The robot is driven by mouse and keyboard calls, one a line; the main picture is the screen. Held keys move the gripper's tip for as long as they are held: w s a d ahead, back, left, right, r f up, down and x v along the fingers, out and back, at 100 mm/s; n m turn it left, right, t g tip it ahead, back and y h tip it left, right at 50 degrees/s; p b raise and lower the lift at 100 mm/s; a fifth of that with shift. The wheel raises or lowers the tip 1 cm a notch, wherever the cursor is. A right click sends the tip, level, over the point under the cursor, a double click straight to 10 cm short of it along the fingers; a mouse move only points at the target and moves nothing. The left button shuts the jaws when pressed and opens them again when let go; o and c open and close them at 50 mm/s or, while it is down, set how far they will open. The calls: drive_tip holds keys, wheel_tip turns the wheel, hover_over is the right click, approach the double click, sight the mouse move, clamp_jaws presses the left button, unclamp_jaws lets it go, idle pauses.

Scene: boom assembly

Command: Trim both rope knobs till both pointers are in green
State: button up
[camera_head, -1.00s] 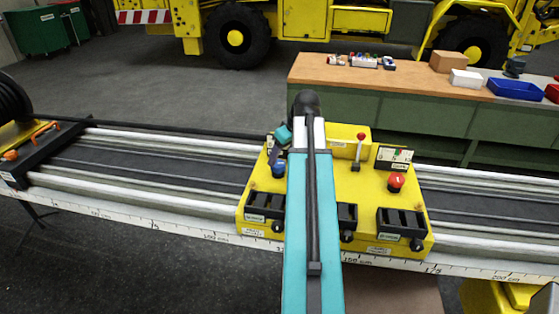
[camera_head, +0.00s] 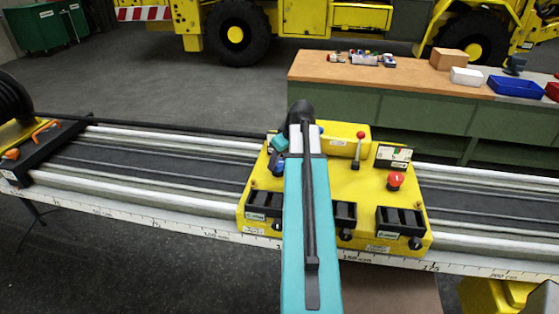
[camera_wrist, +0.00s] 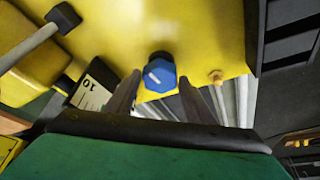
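A blue six-sided knob (camera_wrist: 159,75) with a white mark sits on the yellow carriage (camera_wrist: 180,30) in the wrist view. My gripper (camera_wrist: 160,82) is open, with one finger on each side of the blue knob; I cannot tell whether they touch it. My arm hides the carriage's middle.
A red button (camera_head: 396,180) and a red-topped lever (camera_head: 359,146) stand on the carriage. Black slotted blocks (camera_head: 402,222) line its front. A workbench (camera_head: 410,80) with boxes stands behind the rails. A small yellowish peg (camera_wrist: 216,76) is right of the knob in the wrist view.

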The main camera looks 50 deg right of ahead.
drive_tip(key=c, duration=0.5)
drive_tip(key=shift+c, duration=0.2)
drive_tip(key=shift+a+m+h+b, duration=0.15)
drive_tip(key=shift+m+h+b, duration=0.4)
drive_tip(key=shift+m, duration=1.35)
drive_tip(key=o, duration=1.1)
drive_tip(key=shift+g, duration=0.3)
drive_tip(key=shift+r, duration=0.2)
